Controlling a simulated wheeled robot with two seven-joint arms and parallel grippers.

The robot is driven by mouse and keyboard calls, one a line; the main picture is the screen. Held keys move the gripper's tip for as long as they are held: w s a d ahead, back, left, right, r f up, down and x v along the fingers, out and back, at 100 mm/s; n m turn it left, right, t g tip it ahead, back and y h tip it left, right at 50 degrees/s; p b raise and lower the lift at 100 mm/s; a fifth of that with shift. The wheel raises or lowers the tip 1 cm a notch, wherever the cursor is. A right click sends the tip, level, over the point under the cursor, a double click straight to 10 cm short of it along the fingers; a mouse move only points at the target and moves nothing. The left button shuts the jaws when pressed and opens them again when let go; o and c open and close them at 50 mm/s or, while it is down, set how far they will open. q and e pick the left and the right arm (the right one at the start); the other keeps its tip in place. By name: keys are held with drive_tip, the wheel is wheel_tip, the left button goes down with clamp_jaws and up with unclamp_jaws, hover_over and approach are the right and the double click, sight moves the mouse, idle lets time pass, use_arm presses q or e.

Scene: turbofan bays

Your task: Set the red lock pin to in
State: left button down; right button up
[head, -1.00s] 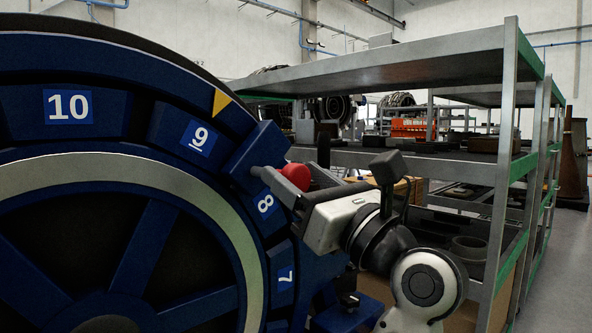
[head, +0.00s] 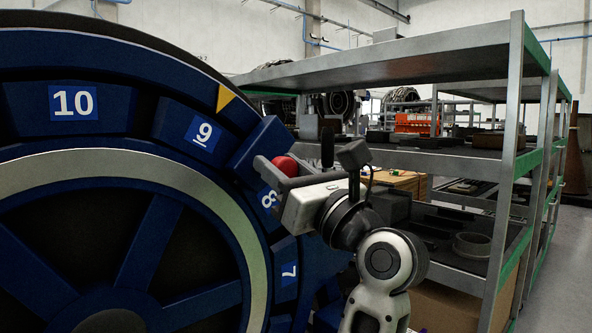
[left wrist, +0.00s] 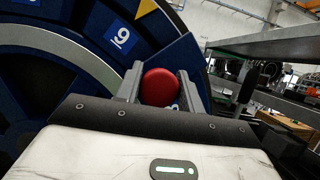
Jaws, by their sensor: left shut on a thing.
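The red lock pin (head: 286,166) has a round red knob and sits by the blue block on the rim of the big blue numbered wheel (head: 172,158), near the 8 and 9 labels. My left gripper (head: 276,170) is shut on the knob. In the left wrist view the red knob (left wrist: 160,87) lies between the two grey fingers (left wrist: 159,88), facing the camera. The pin's shaft is hidden behind the knob, so I cannot tell how deep it sits. A yellow pointer (head: 224,97) is on the wheel's rim above the 9. My right gripper is not in view.
A metal shelf unit (head: 400,65) with green edges stands close to the right of my left arm, with parts on its shelves. A wooden box (head: 396,184) sits on it behind the arm. Open floor (head: 566,270) lies at the far right.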

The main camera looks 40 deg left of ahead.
use_arm(q)
drive_tip(key=shift+r, duration=0.1)
drive_tip(key=shift+a, duration=0.1)
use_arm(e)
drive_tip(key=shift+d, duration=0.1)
use_arm(q)
drive_tip(key=c, duration=0.9)
unclamp_jaws()
drive_tip(key=shift+c, duration=0.2)
drive_tip(key=shift+a, duration=0.2)
drive_tip(key=shift+d, duration=0.2)
drive_tip(key=shift+d+f, duration=0.35)
drive_tip(key=b+v, duration=0.2)
drive_tip(key=v, duration=1.3)
drive_tip(key=shift+r, duration=0.25)
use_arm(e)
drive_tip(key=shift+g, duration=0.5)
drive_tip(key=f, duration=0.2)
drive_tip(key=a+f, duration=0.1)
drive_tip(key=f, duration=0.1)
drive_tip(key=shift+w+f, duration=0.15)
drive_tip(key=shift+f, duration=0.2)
